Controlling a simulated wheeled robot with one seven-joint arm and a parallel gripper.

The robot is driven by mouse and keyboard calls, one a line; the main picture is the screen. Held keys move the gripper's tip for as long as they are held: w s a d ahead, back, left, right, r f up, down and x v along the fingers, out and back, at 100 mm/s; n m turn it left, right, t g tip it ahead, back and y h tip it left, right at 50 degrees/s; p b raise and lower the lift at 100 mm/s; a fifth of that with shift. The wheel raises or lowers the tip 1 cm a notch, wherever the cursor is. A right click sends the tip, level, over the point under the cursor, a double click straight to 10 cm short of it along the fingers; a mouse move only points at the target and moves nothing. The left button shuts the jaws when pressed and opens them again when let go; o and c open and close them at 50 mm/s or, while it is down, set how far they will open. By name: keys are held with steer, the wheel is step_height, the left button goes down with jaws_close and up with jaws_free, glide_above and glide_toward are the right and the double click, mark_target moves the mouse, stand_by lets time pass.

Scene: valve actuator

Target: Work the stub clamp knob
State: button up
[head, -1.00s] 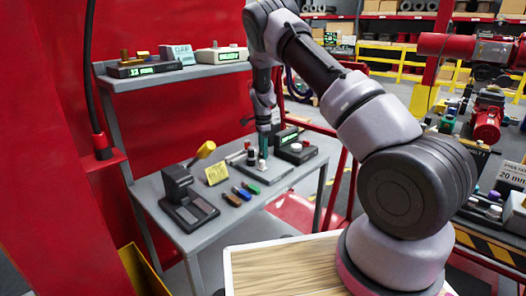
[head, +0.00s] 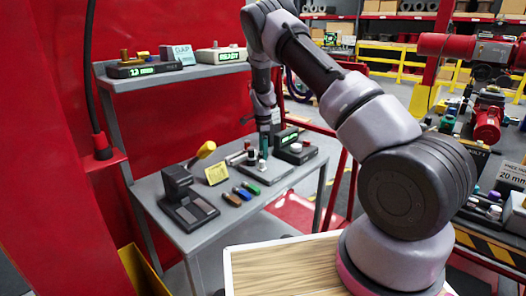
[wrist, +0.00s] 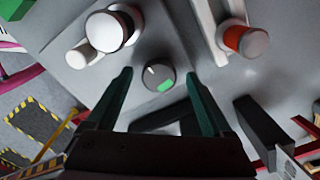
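A round grey knob (wrist: 158,77) with a white mark and a green patch on its top shows in the wrist view. It sits on a grey plate (wrist: 190,52), between and beyond my fingertips in the picture. I see no label naming it as the stub clamp knob. My gripper (wrist: 160,77) is open, one dark green finger on each side of the knob; I cannot tell how far above it the tips are. In the head view my gripper (head: 264,148) points down over the bench plate (head: 262,180), and the knob is not clear there.
In the wrist view, a white-capped post (wrist: 110,31) stands at upper left and a red-banded white cylinder (wrist: 243,40) at upper right. A black block (wrist: 262,122) lies at right.

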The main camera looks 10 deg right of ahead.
step_height(320, 180, up, 11)
stand_by(0.6)
steer(key=shift+f, duration=0.1)
steer(key=s+d+r+n+t+y, duration=0.1)
steer(key=s+d+r+n+t, duration=0.15)
steer(key=s+r, duration=0.75)
steer(key=s+d+r+n+t+y, duration=0.1)
steer(key=s+d+r+n+y, duration=0.15)
steer(key=s+r, duration=0.8)
steer(key=s+r+n+t, duration=0.1)
steer(key=s+r+n, duration=0.2)
steer(key=s, duration=0.3)
steer(key=s+d+r+n+t+h, duration=0.1)
steer(key=s+r+n, duration=0.1)
steer(key=s, duration=0.5)
steer(key=s+r+n+t, duration=0.1)
steer(key=s+r+n, duration=0.2)
steer(key=s, duration=0.4)
steer(key=shift+s+d+r+n+t, duration=0.15)
steer(key=shift+r+n+t, duration=0.15)
steer(key=shift+n+t, duration=0.1)
